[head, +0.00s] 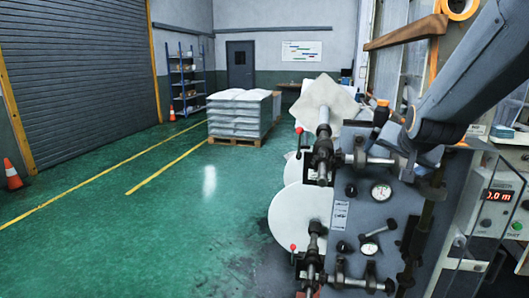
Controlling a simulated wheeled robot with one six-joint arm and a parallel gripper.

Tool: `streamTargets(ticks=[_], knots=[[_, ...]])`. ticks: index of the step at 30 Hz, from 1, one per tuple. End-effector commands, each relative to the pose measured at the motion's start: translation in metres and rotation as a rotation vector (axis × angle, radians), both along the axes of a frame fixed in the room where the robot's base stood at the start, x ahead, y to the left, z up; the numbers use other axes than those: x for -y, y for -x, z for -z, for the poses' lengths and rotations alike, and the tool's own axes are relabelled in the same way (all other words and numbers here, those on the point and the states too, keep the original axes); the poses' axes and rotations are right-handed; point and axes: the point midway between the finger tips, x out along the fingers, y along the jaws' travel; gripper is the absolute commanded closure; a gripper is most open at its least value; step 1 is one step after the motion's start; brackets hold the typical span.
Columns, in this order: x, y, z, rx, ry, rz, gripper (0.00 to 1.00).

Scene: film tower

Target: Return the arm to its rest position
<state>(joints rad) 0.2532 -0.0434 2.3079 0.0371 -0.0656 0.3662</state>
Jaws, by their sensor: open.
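My arm (470,80) comes in from the upper right as a thick blue-grey link. It slants down to a rounded joint in front of the upper right part of the grey film machine (368,222). I cannot make out my gripper's jaws past that joint. No held object can be made out.
White film rolls (297,218) sit on the machine's left side, by shafts and red-knobbed levers. A control box (492,205) with a red display stands at right. A loaded pallet (233,141), shelf (185,80) and orange cones (12,174) stand farther off. The green floor at left is clear.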

Motion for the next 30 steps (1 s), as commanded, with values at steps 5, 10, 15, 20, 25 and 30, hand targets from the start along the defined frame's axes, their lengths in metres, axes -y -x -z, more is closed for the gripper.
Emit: streamTargets(ticks=[5, 10, 15, 20, 25, 30], knots=[[-0.065, 0.056, 0.096, -0.3, 0.034, -0.192, 0.0], [-0.113, 0.128, 0.165, -0.571, 0.069, -0.387, 0.0], [-0.138, 0.188, 0.201, -0.758, 0.095, -0.535, 0.0], [-0.145, 0.213, 0.213, -0.831, 0.104, -0.594, 0.0], [-0.146, 0.215, 0.213, -0.838, 0.105, -0.599, 0.0], [-0.146, 0.215, 0.213, -0.836, 0.105, -0.598, 0.0]])
